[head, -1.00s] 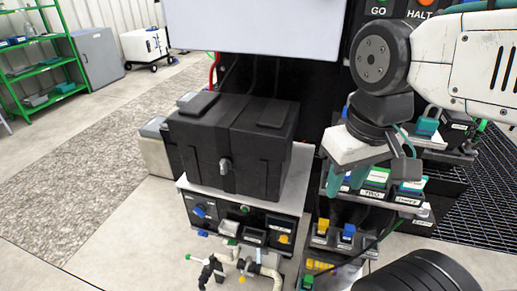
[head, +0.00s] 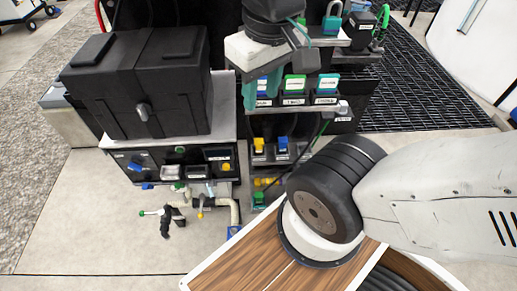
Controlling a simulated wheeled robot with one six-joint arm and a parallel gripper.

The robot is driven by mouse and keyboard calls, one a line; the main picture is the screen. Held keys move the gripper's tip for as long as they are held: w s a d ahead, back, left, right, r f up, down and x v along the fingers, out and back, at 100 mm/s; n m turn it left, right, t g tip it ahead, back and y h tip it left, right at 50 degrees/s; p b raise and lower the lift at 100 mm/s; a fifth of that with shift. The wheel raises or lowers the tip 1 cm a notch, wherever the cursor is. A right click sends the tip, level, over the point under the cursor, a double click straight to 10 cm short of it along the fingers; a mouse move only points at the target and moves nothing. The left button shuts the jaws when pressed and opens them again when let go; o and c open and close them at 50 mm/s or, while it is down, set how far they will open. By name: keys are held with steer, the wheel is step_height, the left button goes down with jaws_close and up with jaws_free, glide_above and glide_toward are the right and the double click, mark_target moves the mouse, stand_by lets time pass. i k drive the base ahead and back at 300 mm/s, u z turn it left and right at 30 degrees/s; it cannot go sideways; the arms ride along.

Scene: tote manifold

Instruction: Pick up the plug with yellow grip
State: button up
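A plug with a yellow grip (head: 259,145) stands in the middle tier of the dark stepped rack (head: 262,109), left of a plug with a blue grip (head: 283,145). My gripper (head: 264,90) is at the upper left of the rack, with a pale block-shaped body and teal parts pointing down. It is above and behind the yellow-grip plug and apart from it. The fingertips overlap the labelled modules of the upper tier, so I cannot tell whether they are open or shut. I see nothing clearly held.
A black case (head: 140,90) sits on the cabinet left of the rack. Pipes and a valve (head: 175,212) stand low in front of the cabinet. More yellow parts (head: 265,183) show below the plug, partly hidden. My arm fills the lower right. Floor grating (head: 415,95) lies behind right.

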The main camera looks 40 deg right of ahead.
mark_target(258, 142)
steer(key=u, duration=1.15)
steer(key=k, duration=0.85)
steer(key=z, duration=0.7)
